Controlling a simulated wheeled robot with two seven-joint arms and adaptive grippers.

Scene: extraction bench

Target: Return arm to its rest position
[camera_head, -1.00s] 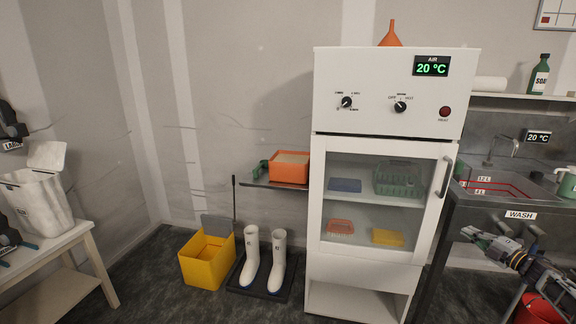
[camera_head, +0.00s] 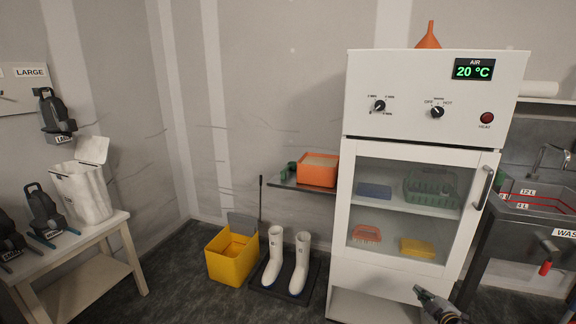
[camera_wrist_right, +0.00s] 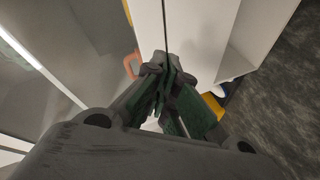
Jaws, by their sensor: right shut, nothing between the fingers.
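My right gripper (camera_head: 430,298) shows at the bottom right of the head view, in front of the lower part of the white cabinet (camera_head: 433,92). In the right wrist view its fingers (camera_wrist_right: 168,72) are closed together and empty, with the white cabinet panels beyond them. The rest of the right arm is mostly cut off by the head view's lower edge. My left gripper is not in view.
The cabinet's glass door is closed. White boots (camera_head: 300,262) and a yellow bin (camera_head: 232,262) stand on the floor left of it. A white table (camera_head: 100,232) is at the left. A sink (camera_head: 540,200) is at the right. Open floor lies in front.

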